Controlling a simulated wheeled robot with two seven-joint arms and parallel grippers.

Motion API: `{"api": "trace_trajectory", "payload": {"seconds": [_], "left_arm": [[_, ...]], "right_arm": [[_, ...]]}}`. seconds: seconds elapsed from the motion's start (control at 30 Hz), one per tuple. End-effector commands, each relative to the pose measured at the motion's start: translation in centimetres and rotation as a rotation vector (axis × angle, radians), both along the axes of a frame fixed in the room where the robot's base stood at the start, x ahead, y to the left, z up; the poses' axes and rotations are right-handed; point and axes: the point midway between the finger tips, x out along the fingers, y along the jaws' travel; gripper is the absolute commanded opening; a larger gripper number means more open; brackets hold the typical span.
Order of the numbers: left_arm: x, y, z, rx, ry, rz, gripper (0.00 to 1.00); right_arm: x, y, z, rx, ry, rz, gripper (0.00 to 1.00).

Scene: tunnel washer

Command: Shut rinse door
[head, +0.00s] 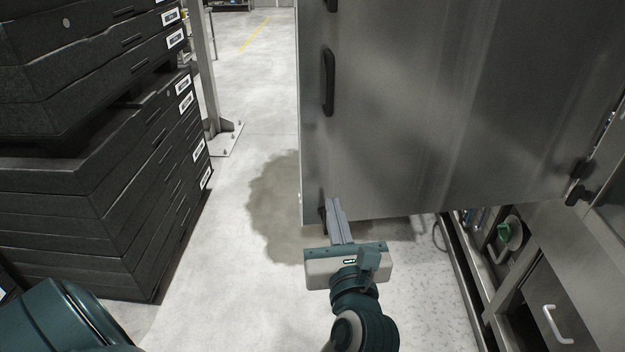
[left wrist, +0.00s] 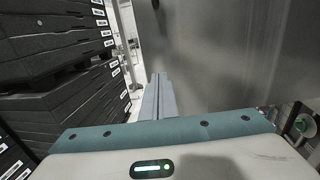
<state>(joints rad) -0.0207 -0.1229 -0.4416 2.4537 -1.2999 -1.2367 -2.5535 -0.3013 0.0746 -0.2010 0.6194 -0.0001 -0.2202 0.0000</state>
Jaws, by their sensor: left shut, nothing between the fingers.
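The rinse door (head: 430,110) is a large stainless steel panel that stands open, swung out from the machine at the right. A black handle (head: 328,82) is near its left edge, and a black hinge (head: 578,182) is at its lower right. My left gripper (head: 333,203) is shut and empty, with its fingers at the door's lower left corner. The left wrist view shows the closed fingers (left wrist: 158,80) pointing ahead beside the door face (left wrist: 225,55). I cannot tell whether they touch it. My right gripper is not in view.
A tall stack of black crates (head: 90,190) stands at the left, near a grey post (head: 203,70) bolted to the floor. The machine's open lower compartment (head: 505,235) and a drawer with a handle (head: 557,323) are at the right. Floor between crates and door is clear, with a damp-looking dark patch (head: 270,205).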

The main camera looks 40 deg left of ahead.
Motion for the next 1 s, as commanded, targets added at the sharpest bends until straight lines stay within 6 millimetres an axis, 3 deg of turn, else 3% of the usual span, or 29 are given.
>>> {"api": "trace_trajectory", "payload": {"seconds": [0.57, 0.77, 1.0], "left_arm": [[0.1, 0.5, 0.4, 0.008, 0.002, 0.008, 0.0], [1.5, 1.8, 0.6, 0.011, 0.0, 0.009, 0.0], [4.4, 4.4, 0.7, 0.011, 0.002, 0.009, 0.0]], "right_arm": [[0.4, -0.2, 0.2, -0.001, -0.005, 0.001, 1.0], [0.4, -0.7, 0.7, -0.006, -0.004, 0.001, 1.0], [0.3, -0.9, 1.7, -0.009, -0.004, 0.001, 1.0]]}}
